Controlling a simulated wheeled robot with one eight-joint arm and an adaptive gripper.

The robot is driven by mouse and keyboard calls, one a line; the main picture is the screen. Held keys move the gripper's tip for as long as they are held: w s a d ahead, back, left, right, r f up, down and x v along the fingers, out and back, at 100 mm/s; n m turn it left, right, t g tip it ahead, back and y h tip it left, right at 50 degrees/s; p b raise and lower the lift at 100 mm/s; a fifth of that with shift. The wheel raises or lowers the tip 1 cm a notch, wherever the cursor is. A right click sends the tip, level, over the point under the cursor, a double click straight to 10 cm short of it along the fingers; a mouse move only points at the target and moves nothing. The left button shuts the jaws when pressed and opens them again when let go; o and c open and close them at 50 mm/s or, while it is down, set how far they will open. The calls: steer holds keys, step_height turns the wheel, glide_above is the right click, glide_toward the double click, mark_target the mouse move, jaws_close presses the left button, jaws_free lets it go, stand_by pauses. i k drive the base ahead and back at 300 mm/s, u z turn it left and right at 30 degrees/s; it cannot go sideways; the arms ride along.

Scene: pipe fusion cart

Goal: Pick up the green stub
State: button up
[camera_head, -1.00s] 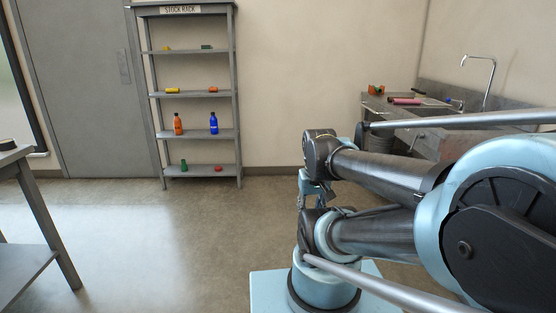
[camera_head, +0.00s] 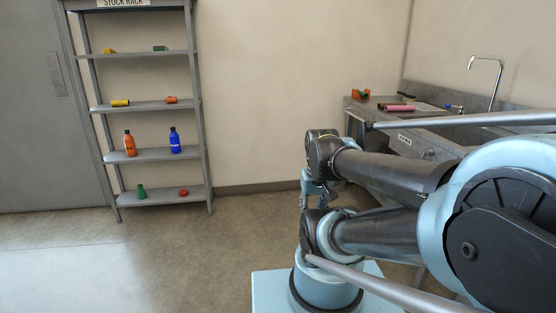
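Two small green things are on the stock rack (camera_head: 150,106). A green block-like piece (camera_head: 160,48) lies on the upper shelf at the right. An upright green piece (camera_head: 141,191), wider at its base, stands on the lowest shelf at the left. I cannot tell for certain which one is the stub. My gripper (camera_head: 312,197) seems to be the small part partly hidden behind my folded arm, far from the rack. Its fingers are too small and covered to read, and I see nothing held.
The rack also holds a yellow piece (camera_head: 109,51), a yellow cylinder (camera_head: 120,103), an orange piece (camera_head: 171,100), orange (camera_head: 130,143) and blue (camera_head: 174,140) bottles and a red piece (camera_head: 183,193). A sink counter (camera_head: 365,106) stands at the right. The floor before the rack is clear.

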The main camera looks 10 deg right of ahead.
mark_target(363, 94)
steer(key=z, duration=0.2)
steer(key=i, duration=1.1)
steer(key=z, duration=0.5)
steer(key=i, duration=0.75)
steer(key=z, duration=0.15)
steer(key=k, duration=0.6)
steer(key=u, duration=0.3)
steer(key=i, duration=1.65)
steer(key=z, duration=0.45)
